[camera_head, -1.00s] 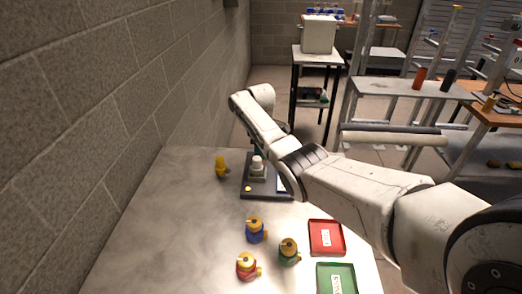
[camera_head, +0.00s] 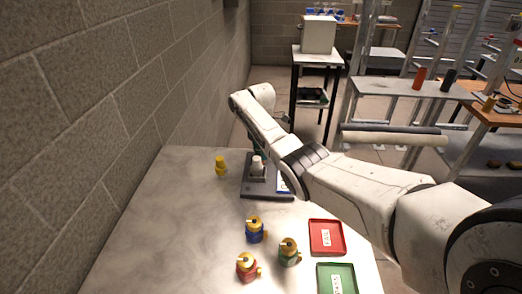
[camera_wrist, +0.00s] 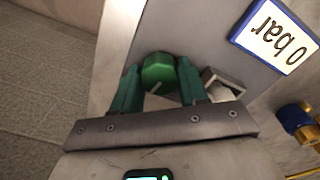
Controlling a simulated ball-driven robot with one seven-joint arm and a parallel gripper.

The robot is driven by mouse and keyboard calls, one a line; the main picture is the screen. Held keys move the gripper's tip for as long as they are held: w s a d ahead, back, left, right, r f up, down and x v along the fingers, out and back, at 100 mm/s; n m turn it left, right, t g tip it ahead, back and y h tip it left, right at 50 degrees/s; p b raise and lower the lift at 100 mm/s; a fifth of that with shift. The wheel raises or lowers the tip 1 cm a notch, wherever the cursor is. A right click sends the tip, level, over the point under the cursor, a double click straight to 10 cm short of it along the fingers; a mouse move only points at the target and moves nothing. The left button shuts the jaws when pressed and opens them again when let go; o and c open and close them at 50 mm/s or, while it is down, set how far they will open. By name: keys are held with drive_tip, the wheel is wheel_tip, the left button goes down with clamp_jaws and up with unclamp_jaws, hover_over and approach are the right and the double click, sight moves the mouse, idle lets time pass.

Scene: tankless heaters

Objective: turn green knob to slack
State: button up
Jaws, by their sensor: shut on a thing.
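In the wrist view the green knob (camera_wrist: 158,72) sits between the two green fingers of my gripper (camera_wrist: 158,64), which is shut on its sides. A light line shows on the knob's face. The knob is mounted on a grey panel (camera_wrist: 195,30); in the head view this device (camera_head: 253,189) lies at the far end of the table. There the knob and most of my gripper are hidden behind my arm. A label reading "0 bar" (camera_wrist: 275,38) is on the panel beside the knob.
A white cylinder (camera_head: 257,166) stands on the device. A yellow fitting (camera_head: 221,166) is left of it. Blue (camera_head: 255,233), green (camera_head: 289,254) and red (camera_head: 246,268) fittings stand nearer, beside a red tray (camera_head: 343,238) and a green tray (camera_head: 353,280). A block wall borders the left.

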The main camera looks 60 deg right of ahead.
drive_tip(key=shift+w+n, duration=0.1)
drive_tip(key=shift+n, duration=0.4)
drive_tip(key=o, duration=1.1)
drive_tip(key=shift+c, duration=0.2)
wheel_tip(320, 180, up, 11)
drive_tip(key=b, duration=0.1)
drive_tip(key=shift+f, duration=0.1)
